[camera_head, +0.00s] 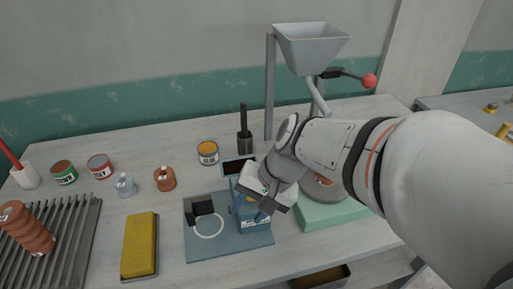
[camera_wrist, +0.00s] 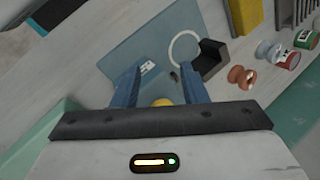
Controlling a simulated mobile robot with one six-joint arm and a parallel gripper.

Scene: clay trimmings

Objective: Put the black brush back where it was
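The black brush (camera_head: 243,116) appears as a dark upright handle standing in a dark cup (camera_head: 245,144) at the back of the bench; its lower end is hidden. My gripper (camera_head: 250,209) is low over the blue mat (camera_head: 200,249), in front of the cup and well apart from it. In the wrist view, the blue fingers of my gripper (camera_wrist: 159,75) stand wide apart. A blue thing with a white label (camera_head: 256,225) is at the fingers, and a small yellow round thing (camera_wrist: 162,102) shows between them. I cannot tell whether the fingers touch either.
A black angled block (camera_head: 204,208) and a white ring (camera_head: 222,228) are on the mat. Left are a yellow sponge-like block (camera_head: 140,244), small clay pieces and tins. A hopper machine (camera_head: 310,48) stands behind my arm.

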